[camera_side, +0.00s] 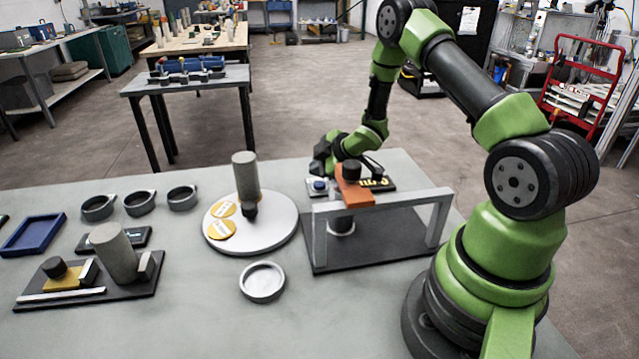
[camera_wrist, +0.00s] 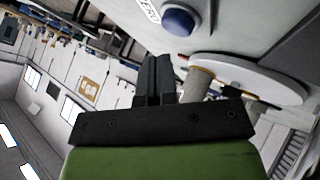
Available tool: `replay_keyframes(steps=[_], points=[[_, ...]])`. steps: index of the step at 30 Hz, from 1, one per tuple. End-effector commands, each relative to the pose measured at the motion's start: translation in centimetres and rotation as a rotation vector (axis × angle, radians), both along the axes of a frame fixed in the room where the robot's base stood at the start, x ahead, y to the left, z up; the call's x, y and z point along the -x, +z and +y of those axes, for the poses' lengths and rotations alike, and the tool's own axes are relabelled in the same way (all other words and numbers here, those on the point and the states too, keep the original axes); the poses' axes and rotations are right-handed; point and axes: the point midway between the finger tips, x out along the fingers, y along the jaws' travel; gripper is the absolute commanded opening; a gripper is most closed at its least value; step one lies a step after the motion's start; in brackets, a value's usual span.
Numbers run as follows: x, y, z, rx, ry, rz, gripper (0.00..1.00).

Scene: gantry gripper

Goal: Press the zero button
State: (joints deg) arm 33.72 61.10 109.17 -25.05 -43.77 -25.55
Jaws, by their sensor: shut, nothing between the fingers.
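The zero button is a round blue dome. In the wrist view the zero button (camera_wrist: 178,21) sits on a pale plate with a label (camera_wrist: 148,8) that partly reads "ZERO". In the side view the same blue button (camera_side: 320,184) shows small, on a plate behind the gantry. My gripper (camera_side: 319,168) is just above and behind it there, tilted, its fingertips hard to make out. In the wrist view my gripper's two black fingers (camera_wrist: 156,62) are together with nothing between them. The button lies beyond and right of their tips, apart from them in that picture.
The grey gantry (camera_side: 380,202) with an orange carriage (camera_side: 353,190) stands close in front of the button. A round white turntable (camera_side: 275,232) with a grey cylinder (camera_side: 245,175) is to the left. A fixture with a cylinder (camera_side: 116,255) and a blue tray (camera_side: 35,234) lie farther left.

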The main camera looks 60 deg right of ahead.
Motion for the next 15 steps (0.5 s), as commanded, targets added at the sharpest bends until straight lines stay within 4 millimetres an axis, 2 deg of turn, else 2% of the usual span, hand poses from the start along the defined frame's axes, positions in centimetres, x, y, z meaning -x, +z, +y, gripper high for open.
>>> replay_keyframes(steps=[9,15], points=[[-0.1,3.3,0.0,0.002,0.000,-0.004,0.00],[0.0,4.5,0.0,0.001,-0.001,-0.001,0.00]])
